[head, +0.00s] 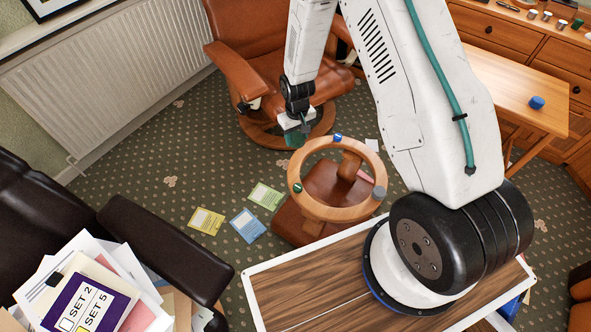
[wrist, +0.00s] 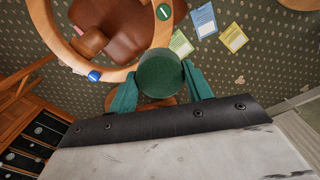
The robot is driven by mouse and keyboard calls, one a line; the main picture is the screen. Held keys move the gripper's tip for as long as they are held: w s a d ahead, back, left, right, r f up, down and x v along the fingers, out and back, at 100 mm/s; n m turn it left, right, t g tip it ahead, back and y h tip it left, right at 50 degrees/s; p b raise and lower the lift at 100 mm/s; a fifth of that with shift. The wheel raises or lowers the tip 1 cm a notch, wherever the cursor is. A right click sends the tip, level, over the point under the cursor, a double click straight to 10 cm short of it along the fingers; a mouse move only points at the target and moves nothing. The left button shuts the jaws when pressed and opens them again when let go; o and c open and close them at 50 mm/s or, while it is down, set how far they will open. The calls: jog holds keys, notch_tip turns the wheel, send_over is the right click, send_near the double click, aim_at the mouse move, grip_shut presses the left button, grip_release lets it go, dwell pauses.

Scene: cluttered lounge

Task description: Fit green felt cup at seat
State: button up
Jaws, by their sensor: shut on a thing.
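A round dark green felt cup (wrist: 160,75) is between the teal fingers of my gripper (wrist: 160,88) in the wrist view, with its flat face toward the camera. The ring carries a blue cup (head: 337,138), a green cup (head: 297,188) and a grey cup (head: 379,192). The wrist view shows the ring (wrist: 65,50) with the blue cup (wrist: 94,76) and a green cup (wrist: 164,12). The exact seat is not clear.
A brown armchair (head: 240,75) stands behind my gripper. Several cards (head: 247,225) lie on the carpet. A side table (head: 510,85) at right holds a blue cap (head: 537,102). A dark sofa (head: 165,240) with papers is at left.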

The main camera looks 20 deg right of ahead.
jog(key=n, duration=0.2)
send_over(298, 187)
notch_tip(298, 187, down, 14)
jog(key=f, duration=0.1)
jog(key=shift+w+a, duration=0.1)
jog(key=shift+w, duration=0.1)
jog(key=shift+s, duration=0.15)
jog(key=shift+f, duration=2.95)
jog(key=shift+f, duration=1.5)
jog(key=o, duration=1)
